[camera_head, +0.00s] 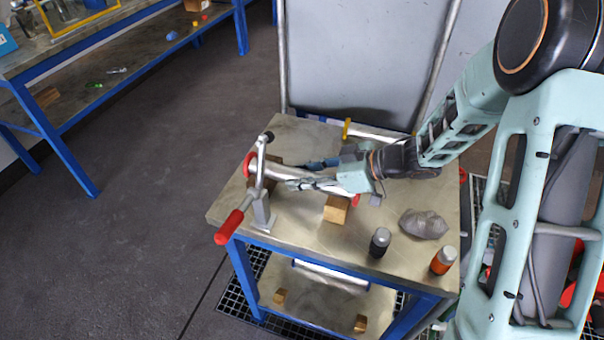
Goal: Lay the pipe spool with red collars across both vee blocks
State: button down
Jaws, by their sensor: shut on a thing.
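The pipe spool (269,172) is a silvery tube with a red collar at its left end and a red collar at its right end, partly behind my gripper. My gripper (307,174) reaches in from the right, with its fingers on either side of the tube, shut on it near the middle. One wooden vee block (337,209) is under the right part of the spool. The other wooden block (270,159) shows behind the left part, mostly hidden. The spool lies over both blocks; I cannot tell whether it touches them.
A clamp with a red handle (230,227) stands at the bench's left front, close to the spool's left end. A yellow-collared pipe (376,133) lies behind. A grey rag (424,224), a black bottle (380,243) and an orange bottle (443,261) occupy the right front.

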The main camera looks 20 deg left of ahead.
jog(key=c, duration=1.4)
grip_release()
jog(key=shift+f, duration=0.1)
jog(key=shift+f, duration=0.1)
jog(key=shift+d, duration=0.1)
